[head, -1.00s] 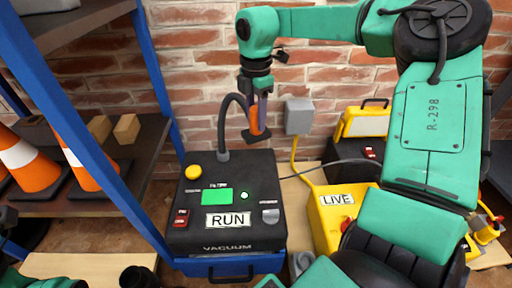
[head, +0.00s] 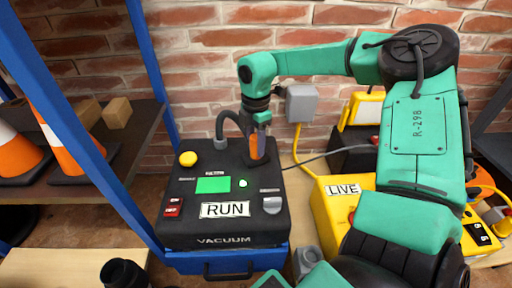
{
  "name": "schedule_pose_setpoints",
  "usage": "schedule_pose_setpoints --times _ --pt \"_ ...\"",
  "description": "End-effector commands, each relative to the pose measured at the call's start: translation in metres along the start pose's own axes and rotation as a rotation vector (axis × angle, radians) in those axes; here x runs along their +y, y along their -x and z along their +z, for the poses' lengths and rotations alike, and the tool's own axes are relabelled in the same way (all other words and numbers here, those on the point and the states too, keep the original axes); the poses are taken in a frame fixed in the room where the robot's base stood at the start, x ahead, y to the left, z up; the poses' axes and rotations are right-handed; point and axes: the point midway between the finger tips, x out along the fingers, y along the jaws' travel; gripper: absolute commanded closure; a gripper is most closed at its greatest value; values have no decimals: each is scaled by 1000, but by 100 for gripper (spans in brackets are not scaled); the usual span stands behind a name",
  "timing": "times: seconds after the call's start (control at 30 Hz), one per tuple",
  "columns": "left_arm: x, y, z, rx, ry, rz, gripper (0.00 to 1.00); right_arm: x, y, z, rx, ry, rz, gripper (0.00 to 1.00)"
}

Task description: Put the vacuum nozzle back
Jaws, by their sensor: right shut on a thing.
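The vacuum (head: 225,240) is a black box with a lit green screen, a yellow button and a "RUN" label, on a blue base. A grey hose (head: 221,126) rises from its top and bends over to the nozzle. The vacuum nozzle (head: 258,147), orange with a black foot, is upright in my right gripper (head: 258,122), which is shut on it from above. The foot is at the back part of the vacuum's top; I cannot tell whether it touches or is seated. My left gripper is not in view.
A grey wall box (head: 301,103) hangs on the brick wall just right of my gripper. A yellow "LIVE" box (head: 331,208) stands right of the vacuum. A blue-framed shelf (head: 152,75) with orange cones (head: 72,150) is on the left.

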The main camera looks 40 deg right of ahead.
Motion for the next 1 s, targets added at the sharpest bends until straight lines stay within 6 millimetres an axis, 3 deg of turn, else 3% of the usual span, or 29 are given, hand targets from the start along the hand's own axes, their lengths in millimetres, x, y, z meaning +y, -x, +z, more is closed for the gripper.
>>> schedule_pose_setpoints --times 0.23,0.27,0.33,0.73,0.87,1.0 --pt "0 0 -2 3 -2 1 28 0 -2 0 -1 0 0 100" --pt "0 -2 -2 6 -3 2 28 0 -2 0 -1 0 -1 52" --pt "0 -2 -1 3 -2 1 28 0 -1 0 -1 0 -1 26" --pt "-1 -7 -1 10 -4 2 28 0 7 0 -1 0 0 26" --pt "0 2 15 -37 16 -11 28 0 32 1 -2 0 1 26" --pt "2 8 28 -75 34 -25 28 0 69 1 -3 -1 2 26"
